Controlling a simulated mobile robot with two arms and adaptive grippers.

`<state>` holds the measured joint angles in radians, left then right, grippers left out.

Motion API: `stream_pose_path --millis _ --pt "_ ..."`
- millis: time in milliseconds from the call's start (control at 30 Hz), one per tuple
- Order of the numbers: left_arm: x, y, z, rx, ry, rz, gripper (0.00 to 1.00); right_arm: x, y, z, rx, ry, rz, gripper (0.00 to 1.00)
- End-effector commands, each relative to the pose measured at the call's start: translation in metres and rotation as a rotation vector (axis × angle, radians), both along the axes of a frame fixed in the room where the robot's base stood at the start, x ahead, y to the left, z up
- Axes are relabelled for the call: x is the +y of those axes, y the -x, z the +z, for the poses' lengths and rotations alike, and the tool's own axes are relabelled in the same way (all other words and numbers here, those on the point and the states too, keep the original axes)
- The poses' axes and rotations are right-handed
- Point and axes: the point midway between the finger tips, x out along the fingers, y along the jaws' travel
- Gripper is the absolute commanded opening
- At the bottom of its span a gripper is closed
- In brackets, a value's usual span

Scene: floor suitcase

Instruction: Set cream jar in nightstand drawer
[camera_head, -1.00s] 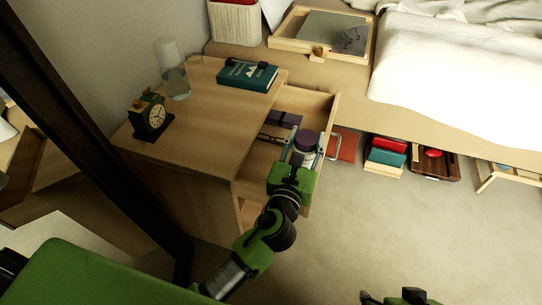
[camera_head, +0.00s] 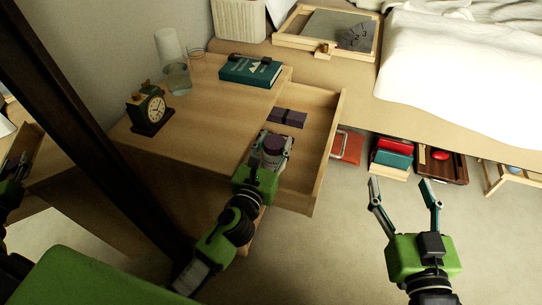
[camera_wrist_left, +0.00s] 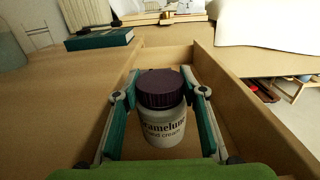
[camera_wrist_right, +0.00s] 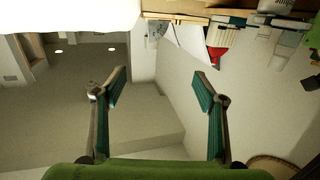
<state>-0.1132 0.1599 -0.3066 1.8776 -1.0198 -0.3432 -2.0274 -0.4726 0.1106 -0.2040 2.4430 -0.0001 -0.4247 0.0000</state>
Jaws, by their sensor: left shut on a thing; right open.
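The cream jar (camera_head: 273,147), white with a dark purple lid, is between the fingers of my left gripper (camera_head: 270,150), which is shut on it. In the left wrist view the jar (camera_wrist_left: 163,110) stands upright between the teal fingers, inside the outline of the drawer walls. I cannot tell whether its base touches the drawer floor. The nightstand drawer (camera_head: 327,150) is pulled open from the wooden nightstand (camera_head: 205,112). My right gripper (camera_head: 404,196) is open and empty above the floor, right of the drawer.
A dark purple box (camera_head: 288,118) lies in the drawer's far part. On the nightstand top are a clock (camera_head: 150,108), a glass (camera_head: 177,78) and a teal book (camera_head: 250,71). The bed (camera_head: 460,80) stands behind, with books and a tray beneath.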

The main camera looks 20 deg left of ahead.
Motion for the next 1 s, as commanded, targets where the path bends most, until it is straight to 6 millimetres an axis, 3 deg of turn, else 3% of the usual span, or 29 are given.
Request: stream_pose_path --millis 267,467,733,1000 --pt "0.006 -0.001 -0.007 -0.002 0.0 0.0 0.09 0.004 -0.001 0.024 -0.112 -0.029 0.007 0.65" --pt "0.009 -0.001 -0.022 -0.001 0.001 -0.001 0.09 0.008 0.006 0.069 -0.331 -0.087 0.02 0.65" --pt "0.01 -0.001 -0.038 -0.001 0.0 -0.001 0.09 0.008 0.036 0.129 -0.638 -0.173 0.037 0.65" --pt "0.009 -0.001 -0.041 -0.002 0.0 -0.001 0.09 0.005 0.052 0.15 -0.748 -0.206 0.042 0.65"
